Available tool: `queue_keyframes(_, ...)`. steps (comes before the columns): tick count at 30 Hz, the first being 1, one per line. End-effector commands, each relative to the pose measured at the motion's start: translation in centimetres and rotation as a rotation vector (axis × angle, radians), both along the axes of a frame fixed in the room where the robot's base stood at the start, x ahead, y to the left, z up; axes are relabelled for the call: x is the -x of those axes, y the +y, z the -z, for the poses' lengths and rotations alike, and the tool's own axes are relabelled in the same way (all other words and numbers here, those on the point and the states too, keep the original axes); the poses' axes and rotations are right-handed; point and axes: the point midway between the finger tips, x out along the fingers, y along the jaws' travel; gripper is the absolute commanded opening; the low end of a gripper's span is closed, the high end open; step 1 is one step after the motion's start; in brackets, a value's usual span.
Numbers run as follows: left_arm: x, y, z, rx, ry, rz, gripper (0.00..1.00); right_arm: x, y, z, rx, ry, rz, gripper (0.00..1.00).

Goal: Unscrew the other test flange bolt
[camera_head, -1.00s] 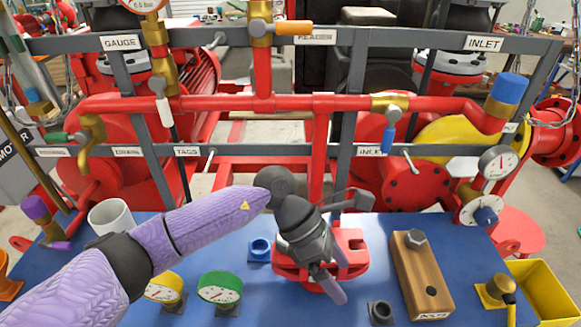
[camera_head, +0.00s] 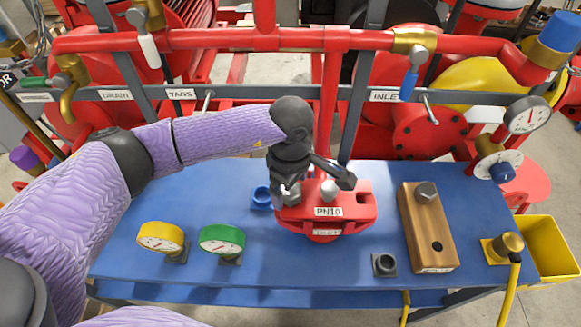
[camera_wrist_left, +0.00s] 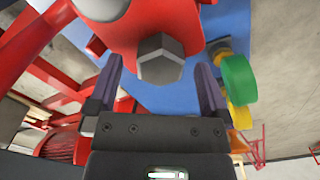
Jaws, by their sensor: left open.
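The red test flange (camera_head: 325,232), labelled PN10 and TEST, sits on the blue bench. A grey bolt (camera_head: 328,190) stands on its top. My left gripper (camera_head: 316,186) is open at the flange's back, one finger on each side of this bolt. In the left wrist view, the grey hex head (camera_wrist_left: 160,60) lies between the two open fingers (camera_wrist_left: 160,78), with visible gaps on both sides. A wooden block (camera_head: 420,222) right of the flange holds one hex bolt (camera_head: 426,190) in its far hole; its near hole is empty. My right gripper is out of view.
A yellow gauge (camera_head: 160,236) and a green gauge (camera_head: 221,238) stand left of the flange. A blue fitting (camera_head: 261,196) is close behind-left, a dark socket (camera_head: 384,263) front-right. Red pipework (camera_head: 230,39) and a grey frame rise behind the blue bench (camera_head: 200,272).

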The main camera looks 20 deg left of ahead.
Motion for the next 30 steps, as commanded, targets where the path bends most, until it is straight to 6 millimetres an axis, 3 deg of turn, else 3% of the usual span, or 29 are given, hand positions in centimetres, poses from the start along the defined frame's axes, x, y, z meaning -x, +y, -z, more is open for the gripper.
queue_keyframes(9,0.0,-0.01,0.54,0.001,-0.001,-0.001,0.98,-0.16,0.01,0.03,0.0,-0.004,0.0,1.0)
queue_keyframes(23,0.01,-0.02,0.5,0.001,-0.001,-0.001,0.01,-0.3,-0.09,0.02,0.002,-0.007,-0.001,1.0)
queue_keyframes(24,0.01,-0.02,0.5,0.001,-0.001,-0.001,0.56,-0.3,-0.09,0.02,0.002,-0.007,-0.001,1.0)
queue_keyframes(30,0.0,-0.01,0.5,0.001,-0.001,-0.001,0.14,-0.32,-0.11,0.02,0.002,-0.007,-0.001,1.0)
